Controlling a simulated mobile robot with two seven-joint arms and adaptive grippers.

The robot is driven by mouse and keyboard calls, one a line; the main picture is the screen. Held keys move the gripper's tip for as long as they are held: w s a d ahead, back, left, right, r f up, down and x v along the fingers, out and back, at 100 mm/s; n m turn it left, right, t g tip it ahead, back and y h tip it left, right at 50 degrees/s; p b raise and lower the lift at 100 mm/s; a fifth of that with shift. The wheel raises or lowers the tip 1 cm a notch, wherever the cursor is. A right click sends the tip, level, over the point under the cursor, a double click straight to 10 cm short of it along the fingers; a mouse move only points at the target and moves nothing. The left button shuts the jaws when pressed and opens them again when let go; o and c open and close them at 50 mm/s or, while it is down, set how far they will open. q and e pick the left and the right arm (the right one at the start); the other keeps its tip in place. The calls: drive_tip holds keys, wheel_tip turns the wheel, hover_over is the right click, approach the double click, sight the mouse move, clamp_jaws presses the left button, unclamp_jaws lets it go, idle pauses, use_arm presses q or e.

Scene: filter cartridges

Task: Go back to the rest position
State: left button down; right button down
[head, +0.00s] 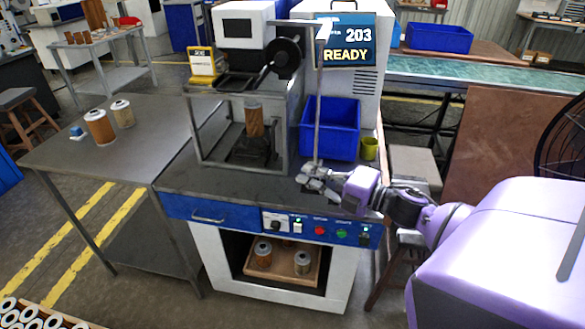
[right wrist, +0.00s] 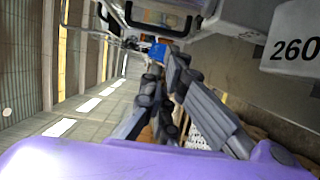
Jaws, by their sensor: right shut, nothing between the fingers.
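My right gripper (head: 312,178) is shut and empty at the right part of the machine's dark worktop, in front of the blue bin (head: 330,128). In the right wrist view its dark fingers (right wrist: 165,70) are close together with nothing seen between them. A brown filter cartridge (head: 255,119) stands upright inside the framed press (head: 197,130), apart from my gripper. Two more cartridges, one larger (head: 99,127) and one smaller (head: 122,114), stand on the grey side table (head: 70,160). My left gripper is not in view.
An olive cup (head: 370,148) stands right of the bin. The front panel (head: 320,230) has knobs and buttons. Cartridges stand in a tray (head: 283,270) in the opening below. A small blue item (head: 76,132) lies on the side table.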

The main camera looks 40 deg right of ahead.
drive_tip(key=v, duration=0.2)
drive_tip(key=shift+s+r, duration=0.1)
drive_tip(key=shift+s, duration=0.15)
